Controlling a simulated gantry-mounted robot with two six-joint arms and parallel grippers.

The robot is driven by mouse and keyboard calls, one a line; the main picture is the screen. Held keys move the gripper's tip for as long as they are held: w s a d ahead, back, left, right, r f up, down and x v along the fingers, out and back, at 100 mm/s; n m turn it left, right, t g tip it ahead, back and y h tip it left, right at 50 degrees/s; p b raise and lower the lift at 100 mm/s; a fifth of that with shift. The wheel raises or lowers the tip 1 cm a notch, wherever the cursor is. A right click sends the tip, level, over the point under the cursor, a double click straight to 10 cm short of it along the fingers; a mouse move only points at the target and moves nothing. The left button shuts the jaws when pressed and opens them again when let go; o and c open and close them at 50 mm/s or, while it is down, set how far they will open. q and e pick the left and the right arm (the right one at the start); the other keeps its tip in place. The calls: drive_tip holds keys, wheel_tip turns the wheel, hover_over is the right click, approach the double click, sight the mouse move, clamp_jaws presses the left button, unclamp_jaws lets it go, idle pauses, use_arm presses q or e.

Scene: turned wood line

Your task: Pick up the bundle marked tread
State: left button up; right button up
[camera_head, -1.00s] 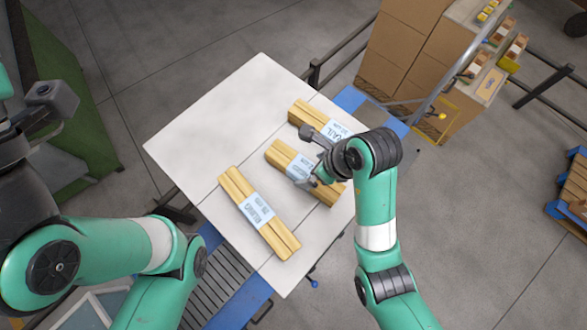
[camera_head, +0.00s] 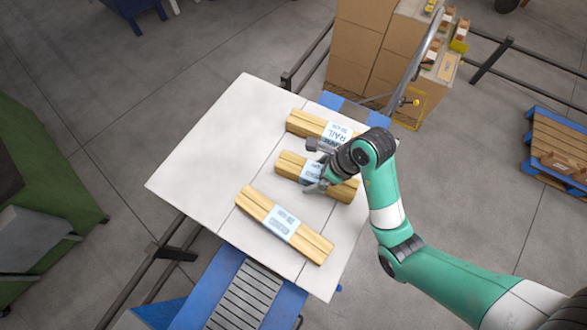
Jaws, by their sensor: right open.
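Three bundles of light wooden strips, each with a pale paper band, lie on a white tabletop (camera_head: 200,170). The far bundle (camera_head: 300,122) is marked RAIL. The middle bundle (camera_head: 288,164) has its band partly hidden by my right gripper, and I cannot read its mark. The near bundle (camera_head: 260,205) lies clear of the gripper, its band print too small to read. My right gripper (camera_head: 315,167) is open at the middle bundle's band, its fingers on either side of it. I cannot tell whether they touch it. My left gripper is out of view.
The left part of the tabletop is bare. A roller conveyor with a blue frame (camera_head: 222,283) adjoins the near edge. Cardboard boxes (camera_head: 357,55) and a dark rail stand beyond the far edge. A pallet (camera_head: 560,148) is at the right.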

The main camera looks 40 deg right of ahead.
clamp_jaws()
idle(0.6)
